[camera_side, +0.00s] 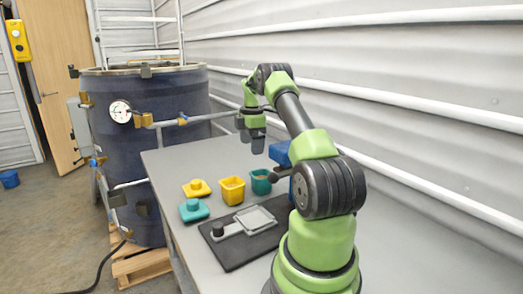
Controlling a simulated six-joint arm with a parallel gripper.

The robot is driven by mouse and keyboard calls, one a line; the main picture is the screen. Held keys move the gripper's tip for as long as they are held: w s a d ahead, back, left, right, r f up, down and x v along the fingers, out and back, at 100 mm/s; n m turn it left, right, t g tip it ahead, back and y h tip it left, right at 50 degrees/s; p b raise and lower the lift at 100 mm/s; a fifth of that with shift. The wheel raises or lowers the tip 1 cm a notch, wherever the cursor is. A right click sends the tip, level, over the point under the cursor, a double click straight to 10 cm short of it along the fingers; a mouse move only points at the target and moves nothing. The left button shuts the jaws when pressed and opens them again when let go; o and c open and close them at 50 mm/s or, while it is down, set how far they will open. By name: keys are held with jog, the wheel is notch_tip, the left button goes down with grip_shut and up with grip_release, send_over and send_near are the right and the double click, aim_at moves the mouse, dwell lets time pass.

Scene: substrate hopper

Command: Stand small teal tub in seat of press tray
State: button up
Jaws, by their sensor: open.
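The small teal tub (261,182) stands upright on the grey table, to the right of a yellow tub. Its top is open, and a dark part of my arm lies close to its right side. The press tray (229,231) is light grey and lies on a dark mat, with a dark knob at its left end. Its square seat (255,218) at the right end looks empty. My gripper (256,147) is open above the far part of the table, higher than the teal tub and beyond it. It holds nothing that I can see.
A yellow tub (232,190) with contents stands left of the teal tub. A yellow lid-like piece (197,188) and a teal one (193,210) lie further left. A blue object (280,153) is partly hidden by my arm. The dark mat (241,254) lies in front.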

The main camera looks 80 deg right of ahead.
aim_at(262, 175)
jog(key=shift+n, duration=0.4)
jog(key=shift+s+d+f, duration=0.3)
jog(key=shift+s+f, duration=0.15)
jog(key=shift+f, duration=1.55)
jog(key=shift+s+d+f, duration=0.35)
jog(key=shift+s+f, duration=0.1)
jog(key=shift+f, duration=1.5)
jog(key=shift+s+d+f, duration=0.3)
jog(key=shift+s+f, duration=0.15)
jog(key=shift+f, duration=1.55)
jog(key=c, duration=0.7)
jog(key=shift+r, duration=2.5)
jog(key=shift+r, duration=0.1)
